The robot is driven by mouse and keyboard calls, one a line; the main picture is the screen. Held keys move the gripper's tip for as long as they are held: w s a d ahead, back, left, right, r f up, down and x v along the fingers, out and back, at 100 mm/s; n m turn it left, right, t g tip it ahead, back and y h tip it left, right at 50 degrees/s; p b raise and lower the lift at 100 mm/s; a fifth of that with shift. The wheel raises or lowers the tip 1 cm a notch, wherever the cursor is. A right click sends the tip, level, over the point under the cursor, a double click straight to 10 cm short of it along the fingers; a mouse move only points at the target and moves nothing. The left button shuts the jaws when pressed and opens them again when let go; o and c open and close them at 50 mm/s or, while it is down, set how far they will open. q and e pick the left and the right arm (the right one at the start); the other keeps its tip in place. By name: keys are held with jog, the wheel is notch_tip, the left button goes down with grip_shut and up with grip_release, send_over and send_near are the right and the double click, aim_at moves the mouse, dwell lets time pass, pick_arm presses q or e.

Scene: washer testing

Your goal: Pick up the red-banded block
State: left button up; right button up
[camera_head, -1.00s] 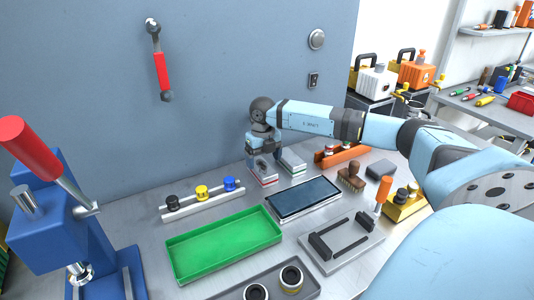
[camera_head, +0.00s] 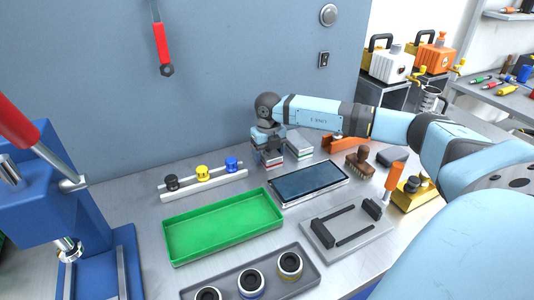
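The red-banded block (camera_head: 272,161) is a small grey block with a red band near its base, on the metal bench close to the back wall. My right gripper (camera_head: 269,152) points down over it, with its fingers low around the block's upper part. The gripper hides much of the block. Whether the fingers press on it is too small to tell. A similar grey block (camera_head: 299,144) with a greenish band stands just to the right. My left gripper is not in view.
A black-screened panel (camera_head: 308,183) and a green tray (camera_head: 224,226) lie in front. A rail with black, yellow and blue knobs (camera_head: 203,182) is to the left. An orange rack (camera_head: 345,143) and a brown brush (camera_head: 360,162) stand to the right. A blue press (camera_head: 62,205) is far left.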

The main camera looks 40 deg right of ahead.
jog(key=c, duration=0.9)
